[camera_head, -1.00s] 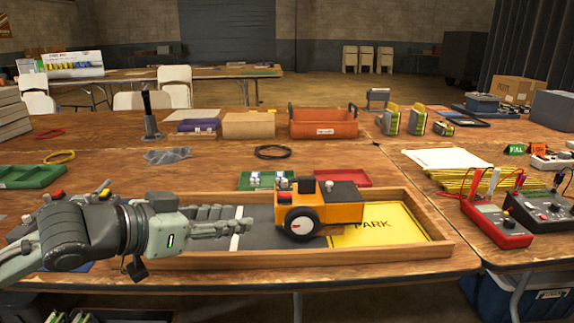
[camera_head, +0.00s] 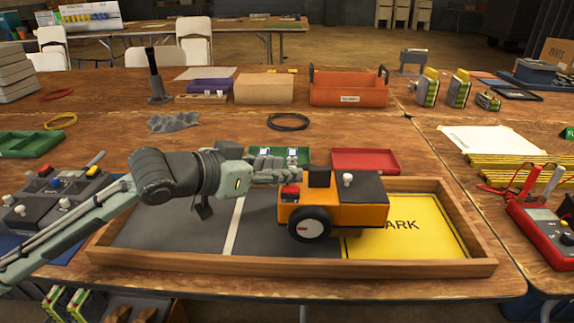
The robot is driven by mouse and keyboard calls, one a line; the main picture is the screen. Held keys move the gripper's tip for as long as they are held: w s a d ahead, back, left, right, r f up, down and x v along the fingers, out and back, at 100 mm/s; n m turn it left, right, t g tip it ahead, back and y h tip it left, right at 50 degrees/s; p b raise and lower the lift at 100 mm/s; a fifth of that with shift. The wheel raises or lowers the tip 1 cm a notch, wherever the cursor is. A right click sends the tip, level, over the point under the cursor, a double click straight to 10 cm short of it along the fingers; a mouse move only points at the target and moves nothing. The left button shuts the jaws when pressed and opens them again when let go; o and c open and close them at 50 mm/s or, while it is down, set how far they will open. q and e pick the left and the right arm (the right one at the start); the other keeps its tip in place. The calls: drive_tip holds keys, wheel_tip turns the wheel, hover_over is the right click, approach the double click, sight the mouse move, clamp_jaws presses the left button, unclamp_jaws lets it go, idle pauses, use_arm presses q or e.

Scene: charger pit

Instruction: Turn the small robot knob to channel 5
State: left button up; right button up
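The small robot (camera_head: 355,214) is an orange box on wheels with a dark top, standing in a wooden tray (camera_head: 300,266). A white knob (camera_head: 348,179) stands on its dark top, right of a black block (camera_head: 320,177). A red button (camera_head: 290,191) is at its left end. No channel marking is readable. My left gripper (camera_head: 296,174) comes from the left, its fingertips over the robot's left end, close to the red button and left of the black block. Contact is unclear. Its fingers are seen from the side, so their opening is hidden. My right gripper is out of view.
A yellow PARK pad (camera_head: 408,228) covers the tray's right part. A red tray (camera_head: 366,161) and a green tray (camera_head: 280,156) lie behind. A control box (camera_head: 62,196) is at left, a red meter (camera_head: 541,235) at right. The tray's dark left floor is clear.

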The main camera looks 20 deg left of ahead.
use_arm(q)
drive_tip(key=shift+x, duration=1.05)
drive_tip(key=shift+c, duration=0.4)
clamp_jaws()
